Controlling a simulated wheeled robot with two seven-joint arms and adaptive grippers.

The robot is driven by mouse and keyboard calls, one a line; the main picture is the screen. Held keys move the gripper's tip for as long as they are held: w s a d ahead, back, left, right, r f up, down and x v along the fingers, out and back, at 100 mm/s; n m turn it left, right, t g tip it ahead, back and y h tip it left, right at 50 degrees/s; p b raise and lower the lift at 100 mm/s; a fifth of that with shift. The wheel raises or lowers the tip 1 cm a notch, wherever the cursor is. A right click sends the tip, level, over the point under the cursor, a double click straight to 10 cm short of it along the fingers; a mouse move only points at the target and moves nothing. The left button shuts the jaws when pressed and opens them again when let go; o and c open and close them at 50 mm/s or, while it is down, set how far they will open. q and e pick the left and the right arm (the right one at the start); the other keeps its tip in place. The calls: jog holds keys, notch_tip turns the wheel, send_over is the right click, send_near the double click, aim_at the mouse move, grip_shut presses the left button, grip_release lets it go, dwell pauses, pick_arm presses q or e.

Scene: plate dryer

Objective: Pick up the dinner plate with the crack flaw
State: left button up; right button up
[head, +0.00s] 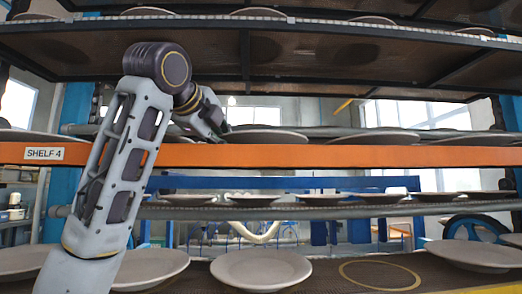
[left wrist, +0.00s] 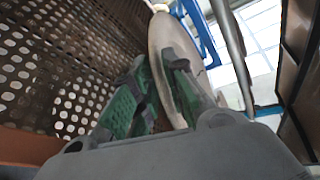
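My left arm reaches up to the row marked SHELF 4 in the head view. Its gripper (head: 218,126) is small there, at the left edge of a pale plate (head: 265,136) just above the orange bar. In the left wrist view, the green fingers of the gripper (left wrist: 160,88) stand on either side of the rim of a pale plate (left wrist: 167,40). The fingers are fairly close together, but I cannot tell whether both press on the rim. My right gripper is not in view.
The orange bar (head: 310,156) runs along the front of SHELF 4. More plates lie on this level, such as one at right (head: 378,137). A lower shelf holds a plate (head: 260,269) and an empty ring mark (head: 381,275). A dark shelf (head: 330,50) hangs close above.

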pick_arm(q)
grip_shut()
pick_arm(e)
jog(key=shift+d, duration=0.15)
pick_arm(q)
jog(key=shift+r, duration=0.15)
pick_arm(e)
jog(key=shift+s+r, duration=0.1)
